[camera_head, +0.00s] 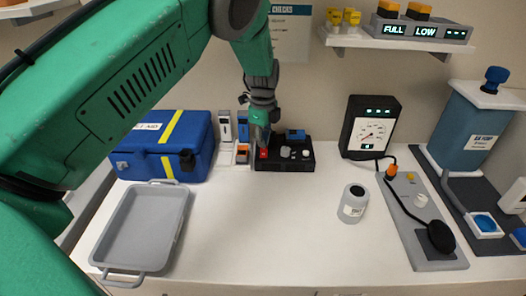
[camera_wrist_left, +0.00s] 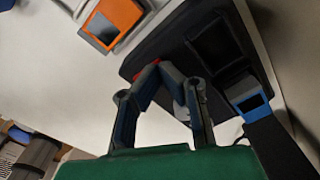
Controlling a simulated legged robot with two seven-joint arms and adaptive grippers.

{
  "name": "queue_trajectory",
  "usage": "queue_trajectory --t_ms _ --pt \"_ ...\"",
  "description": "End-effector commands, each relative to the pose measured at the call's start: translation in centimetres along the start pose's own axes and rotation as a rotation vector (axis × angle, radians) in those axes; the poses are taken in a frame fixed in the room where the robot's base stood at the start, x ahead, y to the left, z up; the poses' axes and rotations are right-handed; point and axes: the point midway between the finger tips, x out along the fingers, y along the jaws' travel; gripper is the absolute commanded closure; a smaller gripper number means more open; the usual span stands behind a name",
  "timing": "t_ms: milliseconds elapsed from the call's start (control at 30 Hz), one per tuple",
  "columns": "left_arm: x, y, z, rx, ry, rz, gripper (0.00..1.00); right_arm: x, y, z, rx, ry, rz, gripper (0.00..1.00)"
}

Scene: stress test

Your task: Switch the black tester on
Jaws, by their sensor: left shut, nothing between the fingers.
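The low black device (camera_head: 300,165), which I take for the tester, lies at the back middle of the white counter. It has a red part (camera_head: 263,154) at its left end and small grey and white parts on top. My left gripper (camera_head: 262,146) points down at this end, shut and empty. In the left wrist view, the shut fingertips (camera_wrist_left: 162,68) are over the black device (camera_wrist_left: 150,48), close to a bit of red. Fingers partly hide the red part, so I cannot tell contact or its position. My right gripper is out of view.
A blue first-aid case (camera_head: 180,150) and a grey tray (camera_head: 115,235) are at left. A black gauge box (camera_head: 370,127), a grey canister (camera_head: 353,203) and a grey panel with a cable (camera_head: 430,262) are at right. The front middle counter is clear.

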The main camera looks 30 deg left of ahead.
Motion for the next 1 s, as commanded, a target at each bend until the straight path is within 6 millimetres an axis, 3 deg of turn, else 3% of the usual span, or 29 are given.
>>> queue_trajectory --t_ms 700,1000 --pt "1.1 0.0 0.0 0.000 -0.001 0.000 1.00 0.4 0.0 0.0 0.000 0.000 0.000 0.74" --pt "-1.0 0.0 0.0 0.000 0.001 -0.001 1.00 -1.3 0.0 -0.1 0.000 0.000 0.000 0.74"
